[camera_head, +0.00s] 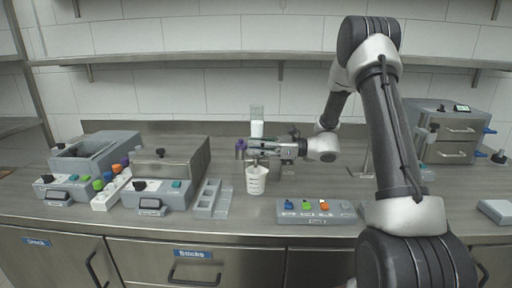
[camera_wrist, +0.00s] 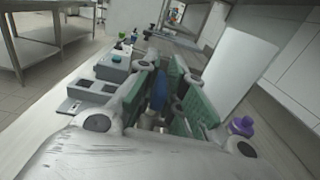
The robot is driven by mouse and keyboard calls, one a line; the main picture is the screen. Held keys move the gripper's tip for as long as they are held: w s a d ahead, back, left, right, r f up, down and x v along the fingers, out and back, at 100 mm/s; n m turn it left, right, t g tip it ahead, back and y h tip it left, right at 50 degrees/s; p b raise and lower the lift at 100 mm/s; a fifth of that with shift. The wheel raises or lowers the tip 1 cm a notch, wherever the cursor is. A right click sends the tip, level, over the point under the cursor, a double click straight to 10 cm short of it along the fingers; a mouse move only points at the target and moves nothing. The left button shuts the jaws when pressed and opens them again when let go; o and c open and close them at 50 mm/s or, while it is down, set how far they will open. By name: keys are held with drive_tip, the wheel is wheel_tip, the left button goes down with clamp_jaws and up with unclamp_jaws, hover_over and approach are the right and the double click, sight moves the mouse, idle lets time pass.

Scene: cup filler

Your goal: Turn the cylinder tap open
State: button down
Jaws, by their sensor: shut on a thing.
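A clear cylinder with white contents (camera_head: 257,128) stands at the back middle of the counter in the head view. My gripper (camera_head: 248,147) reaches in from the right in front of it, just above a white cup (camera_head: 256,181) that stands upright on the counter. In the wrist view, the green-padded fingers of my gripper (camera_wrist: 162,88) are shut on a blue tap handle (camera_wrist: 158,90) between them. A purple knob (camera_wrist: 242,126) shows outside the fingers at the right; a purple part also shows left of the fingertips in the head view (camera_head: 240,146). The tap body is mostly hidden.
A control box with coloured buttons (camera_head: 316,208) lies right of the cup. Grey machines (camera_head: 165,178) and a grey rack (camera_head: 207,197) stand to the left. A drawer unit (camera_head: 447,135) is at the back right. A shelf (camera_head: 200,57) runs along the wall above.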

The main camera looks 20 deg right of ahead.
drive_tip(key=shift+t, duration=0.3)
drive_tip(key=m+t+h, duration=0.6)
drive_tip(key=t, duration=0.1)
drive_tip(key=shift+s+m+t, duration=0.1)
drive_tip(key=shift+m+t, duration=0.3)
drive_tip(key=m+t+h, duration=0.1)
drive_tip(key=h, duration=0.1)
drive_tip(key=m+t+h, duration=0.1)
drive_tip(key=m+h, duration=0.1)
drive_tip(key=h, duration=0.1)
drive_tip(key=shift+m+t, duration=0.3)
drive_tip(key=shift+m+h, duration=0.5)
drive_tip(key=shift+h, duration=0.8)
drive_tip(key=shift+d, duration=0.1)
drive_tip(key=c, duration=1.8)
unclamp_jaws()
